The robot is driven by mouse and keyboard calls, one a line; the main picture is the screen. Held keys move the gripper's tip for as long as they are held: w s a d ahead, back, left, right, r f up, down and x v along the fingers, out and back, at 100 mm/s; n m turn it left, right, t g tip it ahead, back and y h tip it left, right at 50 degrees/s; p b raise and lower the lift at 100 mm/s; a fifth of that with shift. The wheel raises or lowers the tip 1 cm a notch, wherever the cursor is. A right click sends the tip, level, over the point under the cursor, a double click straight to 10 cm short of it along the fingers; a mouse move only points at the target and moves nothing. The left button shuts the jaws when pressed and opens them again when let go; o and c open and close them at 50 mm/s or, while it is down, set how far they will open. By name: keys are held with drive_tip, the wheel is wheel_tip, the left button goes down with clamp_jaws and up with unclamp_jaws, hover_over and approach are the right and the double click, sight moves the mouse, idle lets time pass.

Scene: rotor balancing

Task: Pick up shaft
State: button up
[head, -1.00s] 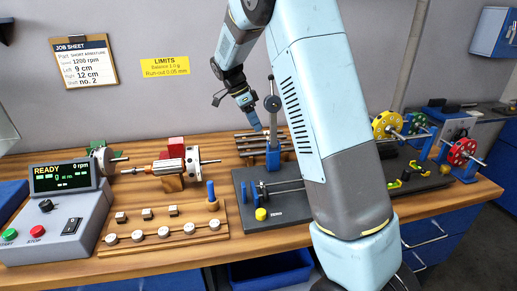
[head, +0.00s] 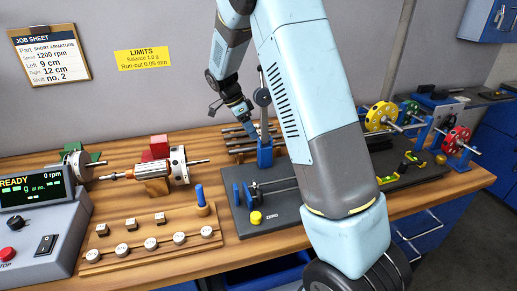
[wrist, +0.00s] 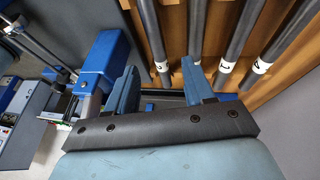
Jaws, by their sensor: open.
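Several dark grey shafts lie side by side on a wooden rack (wrist: 210,43); they also show in the head view (head: 236,131). In the wrist view each has a white numbered band near its close end; the numbers are hard to read. The leftmost shaft (wrist: 151,30) and the shaft beside it (wrist: 196,25) pass near my fingertips, with two more to the right (wrist: 240,32) (wrist: 283,45). My gripper (wrist: 159,66) is open and empty, its blue fingers spread across the left shafts' ends. In the head view it hangs above the rack (head: 243,112). I cannot tell its exact height.
A blue gauge post (head: 264,152) stands right in front of the rack; its blue block (wrist: 103,55) is close beside my left finger. The armature (head: 153,169) sits on a wooden block to the left. The job sheet (head: 48,58) reads shaft no. 2.

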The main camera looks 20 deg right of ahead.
drive_tip(key=shift+a+x, duration=0.15)
drive_tip(key=shift+x, duration=1.25)
drive_tip(key=shift+a+x, duration=0.15)
drive_tip(key=shift+x, duration=1.2)
drive_tip(key=shift+s+f, duration=0.1)
clamp_jaws()
